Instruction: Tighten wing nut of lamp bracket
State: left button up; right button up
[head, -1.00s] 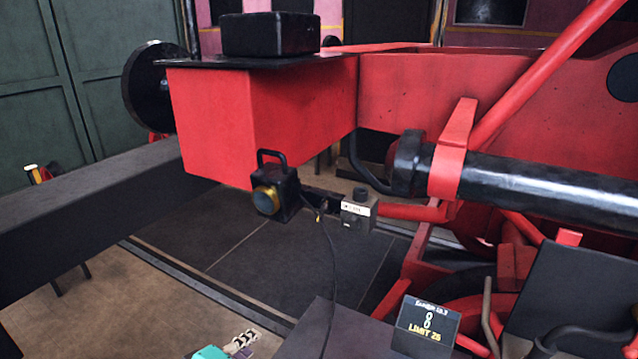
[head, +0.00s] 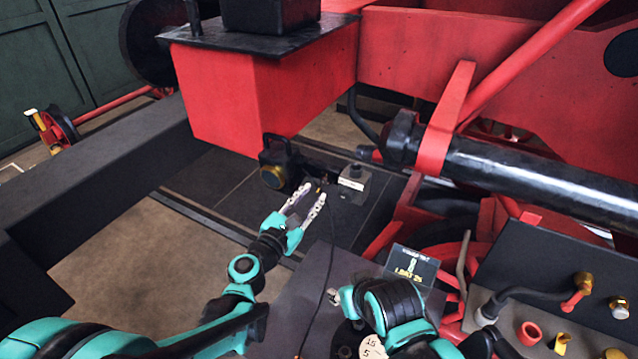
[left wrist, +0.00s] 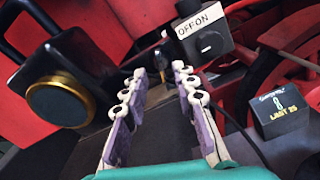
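The black lamp (head: 279,163), with a handle and a brass-ringed lens, hangs below the red beam in the head view. It also shows in the left wrist view (left wrist: 62,88). A small brass-coloured piece, perhaps the wing nut (left wrist: 164,52), shows between and beyond the fingertips in the left wrist view, partly hard to make out. My left gripper (head: 313,192) is open, its fingers pointing at the bracket area just right of the lamp. Nothing is clearly between its pads. My right arm (head: 388,308) is at the bottom centre; its fingers cannot be made out clearly.
A grey ON/OFF switch box (head: 352,180) sits close right of the fingertips; a thin cable runs down nearby. A panel with valves (head: 560,280) is at the right. The red beam (head: 245,95) overhangs the lamp.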

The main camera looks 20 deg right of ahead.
aim_at(320, 186)
pick_arm(q)
jog(key=x, duration=0.4)
jog(key=shift+w+d+p, duration=0.25)
jog(key=shift+p, duration=0.1)
grip_shut()
